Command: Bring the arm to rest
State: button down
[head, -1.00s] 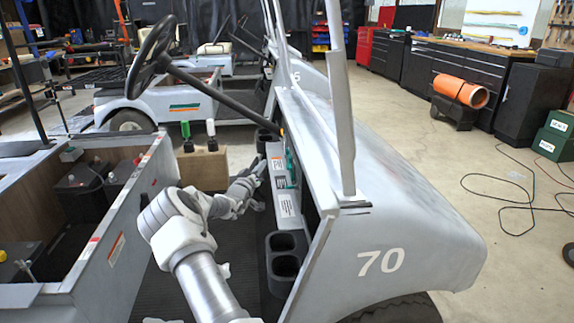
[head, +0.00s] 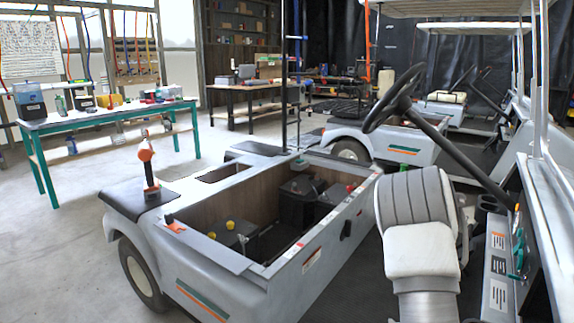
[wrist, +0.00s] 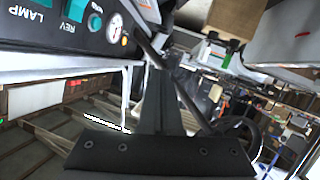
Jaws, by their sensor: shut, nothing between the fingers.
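My arm stands beside the pale grey cart in the right of the head view, with its rounded grey and white links nearest the camera. My gripper is hidden behind these links there. In the wrist view my gripper (wrist: 163,66) is shut and empty, its dark fingers together above the wide black palm. A dash panel (wrist: 72,30) marked LAMP and REV, with teal switches and a round gauge, shows at its upper left. The dash (head: 498,268) also shows at the right of the head view. No contact between fingers and panel can be made out.
The open battery bay (head: 270,215) of the cart lies left of my arm, with an orange-handled tool (head: 148,165) upright beyond it. The black steering wheel (head: 395,97) and its column rise close behind the arm. A green-legged table (head: 105,113) stands far left, with clear floor before it.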

jog(key=s+a+r+n+t+y, duration=0.1)
jog(key=s+a+r+y, duration=0.2)
jog(key=a, duration=0.6)
jog(key=s+a+r+y, duration=0.2)
jog(key=a+r+y, duration=0.2)
jog(key=a, duration=0.4)
jog(key=s+a+r+n+y, duration=0.2)
jog(key=s+a, duration=0.4)
jog(key=a, duration=0.2)
jog(key=s+a+r+n+y, duration=0.2)
jog(key=s+a, duration=0.5)
jog(key=a, duration=0.1)
jog(key=s+a+f+n+g, duration=0.15)
jog(key=s+a, duration=0.25)
jog(key=s, duration=0.7)
jog(key=s+a+f+n+g, duration=0.1)
jog(key=s+a+f+g, duration=0.2)
jog(key=s, duration=0.7)
notch_tip(320, 180, up, 29)
jog(key=p, duration=2.8)
jog(key=shift+w+a, duration=0.15)
jog(key=shift+a, duration=0.2)
jog(key=shift+d+t, duration=0.25)
